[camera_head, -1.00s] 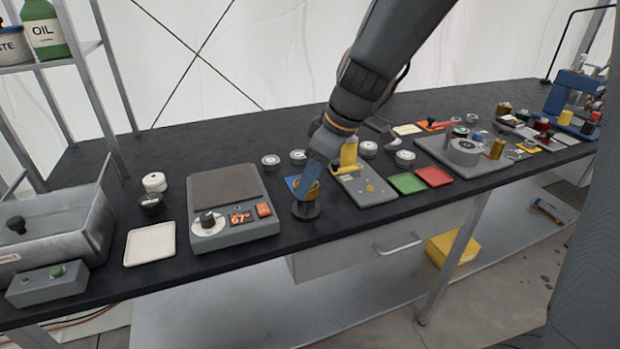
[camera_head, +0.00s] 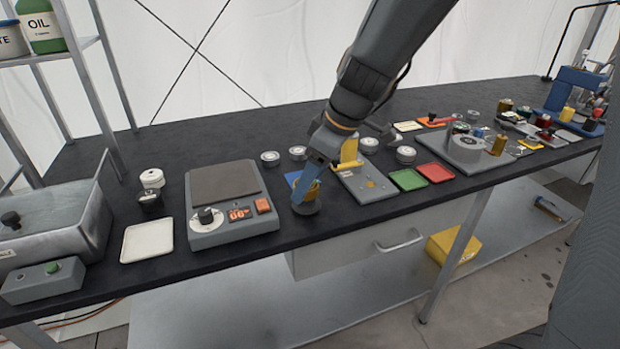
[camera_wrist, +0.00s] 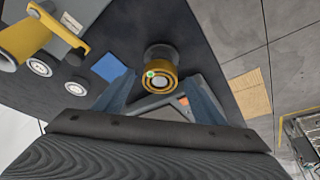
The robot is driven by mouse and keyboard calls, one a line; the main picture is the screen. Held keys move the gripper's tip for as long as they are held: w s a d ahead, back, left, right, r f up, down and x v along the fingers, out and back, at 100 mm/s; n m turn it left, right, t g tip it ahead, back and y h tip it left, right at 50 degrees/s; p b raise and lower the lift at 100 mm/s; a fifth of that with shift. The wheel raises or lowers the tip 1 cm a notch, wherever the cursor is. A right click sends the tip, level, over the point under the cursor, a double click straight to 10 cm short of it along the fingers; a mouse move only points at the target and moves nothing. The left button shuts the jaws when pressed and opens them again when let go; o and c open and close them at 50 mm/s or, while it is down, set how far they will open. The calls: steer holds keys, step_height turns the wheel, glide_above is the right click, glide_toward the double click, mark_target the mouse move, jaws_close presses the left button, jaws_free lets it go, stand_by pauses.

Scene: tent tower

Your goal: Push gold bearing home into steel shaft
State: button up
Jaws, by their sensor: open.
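The gold bearing (camera_wrist: 161,77) is a gold ring in the wrist view, between and just beyond my fingertips. A steel-grey round face, likely the steel shaft's end (camera_wrist: 160,80), shows inside the ring, with a green spot on the ring's left. A grey round base (camera_wrist: 161,52) shows behind it. How deep the bearing sits cannot be told. My gripper (camera_wrist: 160,92) is open, with one blue-grey finger on each side. In the head view my gripper (camera_head: 308,182) points down over the grey base (camera_head: 306,208), hiding most of the gold bearing (camera_head: 312,192).
A grey scale (camera_head: 226,235) stands left of my gripper. A grey fixture with a yellow handle (camera_head: 350,150) stands close on the right, then a green tray (camera_head: 408,180) and a red tray (camera_head: 435,173). White-topped round parts (camera_head: 270,157) lie behind. The bench's front edge is near.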

steer(key=v, duration=0.7)
steer(key=shift+r, duration=0.35)
steer(key=shift+s+d+f, duration=0.1)
steer(key=shift+d, duration=0.05)
steer(key=s+d+f+m+g+h, duration=0.2)
steer(key=s+d+f+m+h, duration=0.2)
steer(key=s+d+f+m, duration=0.7)
step_height(320, 180, down, 3)
steer(key=shift+s+d+r+m, duration=0.15)
steer(key=shift+s+m, duration=0.45)
steer(key=shift+s, duration=0.5)
